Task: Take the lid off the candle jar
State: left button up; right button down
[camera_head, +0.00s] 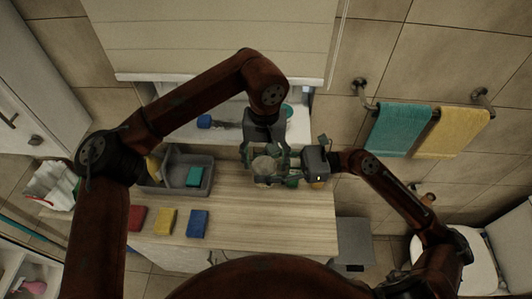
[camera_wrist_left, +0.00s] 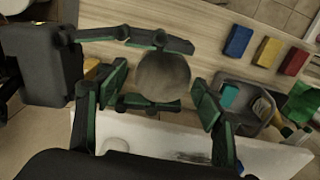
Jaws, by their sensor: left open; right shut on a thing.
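The candle jar is seen from above, and its round grey-brown lid (camera_head: 264,166) shows in the head view over the wooden counter. The lid (camera_wrist_left: 163,77) also shows in the left wrist view, with the jar body hidden beneath it. My right gripper (camera_head: 277,168) comes from the right and is shut on the candle jar, one finger on each side. My left gripper (camera_wrist_left: 160,82) is open above the lid, its green-padded fingers to either side of the lid and apart from it. How high the jar is above the counter cannot be told.
A grey basin (camera_head: 154,188) holding a teal block (camera_head: 194,176) is on the counter left of the grippers. Red (camera_head: 136,217), yellow (camera_head: 165,221) and blue (camera_head: 198,223) blocks lie along the front. The counter's (camera_head: 275,225) front right part is clear. Towels (camera_head: 400,130) hang at the right.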

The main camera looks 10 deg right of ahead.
pick_arm(q)
jog(key=shift+f, duration=0.2)
jog(key=shift+s+d, duration=0.1)
jog(key=shift+d, duration=0.05)
jog(key=c, duration=1.2)
jog(key=shift+n, duration=1.7)
jog(key=o, duration=1.3)
